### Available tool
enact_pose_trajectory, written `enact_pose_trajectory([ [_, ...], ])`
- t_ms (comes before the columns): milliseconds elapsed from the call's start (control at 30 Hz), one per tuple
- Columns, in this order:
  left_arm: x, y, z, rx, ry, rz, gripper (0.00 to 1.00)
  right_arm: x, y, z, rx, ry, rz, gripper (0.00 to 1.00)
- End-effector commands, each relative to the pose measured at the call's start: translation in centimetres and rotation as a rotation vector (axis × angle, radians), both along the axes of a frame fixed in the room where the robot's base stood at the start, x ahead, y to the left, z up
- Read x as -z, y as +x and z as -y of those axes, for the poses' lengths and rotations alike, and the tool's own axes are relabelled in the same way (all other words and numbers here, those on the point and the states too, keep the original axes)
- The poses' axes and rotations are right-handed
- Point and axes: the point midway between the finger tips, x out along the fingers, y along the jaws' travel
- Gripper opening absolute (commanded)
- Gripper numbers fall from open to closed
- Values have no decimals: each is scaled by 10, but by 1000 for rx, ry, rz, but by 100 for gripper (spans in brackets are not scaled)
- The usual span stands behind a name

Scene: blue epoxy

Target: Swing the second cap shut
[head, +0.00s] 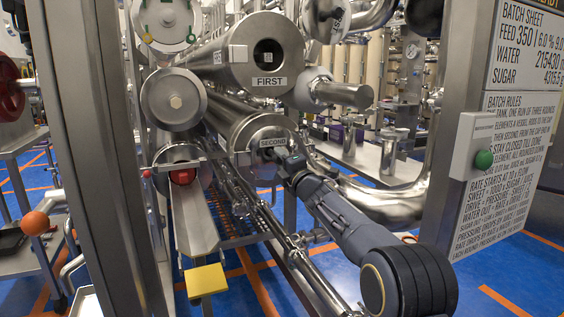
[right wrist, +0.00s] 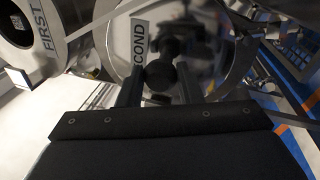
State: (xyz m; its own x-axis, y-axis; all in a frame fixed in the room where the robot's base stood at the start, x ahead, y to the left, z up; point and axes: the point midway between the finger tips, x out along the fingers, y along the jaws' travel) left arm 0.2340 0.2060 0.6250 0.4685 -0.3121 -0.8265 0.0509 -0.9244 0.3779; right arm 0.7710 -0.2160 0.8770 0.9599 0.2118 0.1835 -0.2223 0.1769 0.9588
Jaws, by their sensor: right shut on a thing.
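The second vessel (head: 228,115) is the lower steel tube, and a round steel end face marked SECOND (head: 272,143) shows at its near end. My right gripper (head: 290,166) is in front of this face. In the right wrist view the fingers are on both sides of a black ball knob (right wrist: 160,74), shut on it. The shiny round face (right wrist: 226,70) of the second cap is behind the knob, partly hidden by the gripper. I cannot tell whether the cap sits flush on the tube. My left gripper is not in view.
The upper tube marked FIRST (head: 268,82) is open just above. A steel disc (head: 175,100) hangs to its left. A curved pipe (head: 400,205) is at the right, and a frame post (head: 95,150) at the left. A sloping trough (head: 193,215) lies below.

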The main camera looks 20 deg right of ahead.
Motion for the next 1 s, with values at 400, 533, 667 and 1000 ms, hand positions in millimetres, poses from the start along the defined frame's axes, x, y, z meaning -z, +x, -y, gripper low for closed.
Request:
enact_pose_trajectory([
  [400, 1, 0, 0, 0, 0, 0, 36, 6, 1, -1, 1, -10, -9, 37],
  [533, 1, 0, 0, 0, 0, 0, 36, 5, 1, 0, 1, -9, -8, 53],
  [667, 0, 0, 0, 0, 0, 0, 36, 4, 1, 0, 1, -7, -6, 53],
  [1000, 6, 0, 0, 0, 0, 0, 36, 7, -19, 5, 2, -4, -5, 53],
])
